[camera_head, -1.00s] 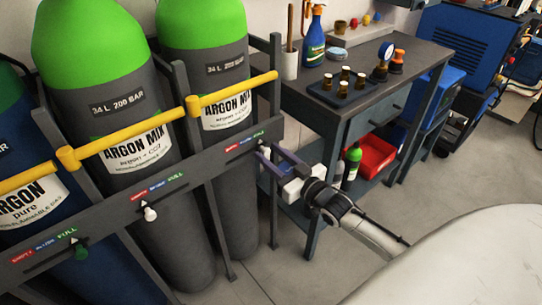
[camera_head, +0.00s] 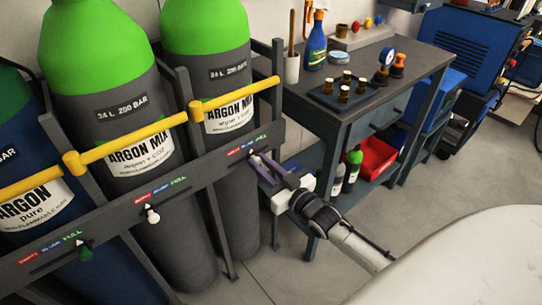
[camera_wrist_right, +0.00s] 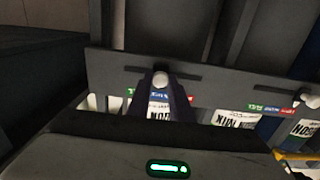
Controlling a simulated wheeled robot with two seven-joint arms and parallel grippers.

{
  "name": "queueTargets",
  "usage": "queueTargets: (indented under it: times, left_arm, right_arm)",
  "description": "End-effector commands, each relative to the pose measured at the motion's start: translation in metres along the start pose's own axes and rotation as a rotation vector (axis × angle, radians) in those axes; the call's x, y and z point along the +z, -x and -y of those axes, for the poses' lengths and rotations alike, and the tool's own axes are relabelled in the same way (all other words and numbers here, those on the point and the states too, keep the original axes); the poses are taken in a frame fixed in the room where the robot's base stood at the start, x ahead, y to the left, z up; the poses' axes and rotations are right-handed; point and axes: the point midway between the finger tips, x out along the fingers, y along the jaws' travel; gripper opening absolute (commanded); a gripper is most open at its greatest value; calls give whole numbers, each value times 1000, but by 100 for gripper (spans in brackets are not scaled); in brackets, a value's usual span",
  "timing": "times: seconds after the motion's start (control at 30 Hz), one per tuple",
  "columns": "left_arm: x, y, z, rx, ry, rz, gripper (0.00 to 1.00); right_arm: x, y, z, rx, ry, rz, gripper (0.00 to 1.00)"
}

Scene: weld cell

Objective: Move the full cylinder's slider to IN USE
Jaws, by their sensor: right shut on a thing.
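My right gripper (camera_head: 254,160) is shut on the slider knob of the right-hand argon mix cylinder (camera_head: 222,65). The pale knob (camera_wrist_right: 161,79) shows between the fingertips in the wrist view, on a dark slot in the rack rail. The blue IN USE label (camera_wrist_right: 160,97) lies in line with the knob; the green FULL label (camera_wrist_right: 130,92) is to its left there. In the head view the fingers partly hide the knob. My left gripper is not in view.
The middle cylinder's white knob (camera_head: 152,215) is near its red EMPTY mark. The left blue cylinder's green knob (camera_head: 85,253) is near FULL. A yellow bar (camera_head: 140,138) crosses the cylinders. A workbench (camera_head: 345,107) stands right of the rack, close behind my right gripper.

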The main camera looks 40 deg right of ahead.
Motion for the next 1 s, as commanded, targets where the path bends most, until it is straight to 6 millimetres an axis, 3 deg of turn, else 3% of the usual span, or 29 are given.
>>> queueTargets:
  times: [0.07,0.3,0.33,0.43,0.77,1.0]
  left_arm:
    - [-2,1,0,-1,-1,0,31]
    - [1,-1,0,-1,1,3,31]
    - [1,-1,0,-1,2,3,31]
    - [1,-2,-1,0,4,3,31]
    - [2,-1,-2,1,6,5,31]
    - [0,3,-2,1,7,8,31]
  right_arm:
    - [0,1,8,-4,-3,2,0]
    - [1,0,8,-3,0,2,0]
    - [1,0,8,-3,0,2,21]
    - [1,0,7,-3,0,2,38]
    - [1,2,6,-1,0,2,38]
    - [2,38,6,-1,0,7,38]
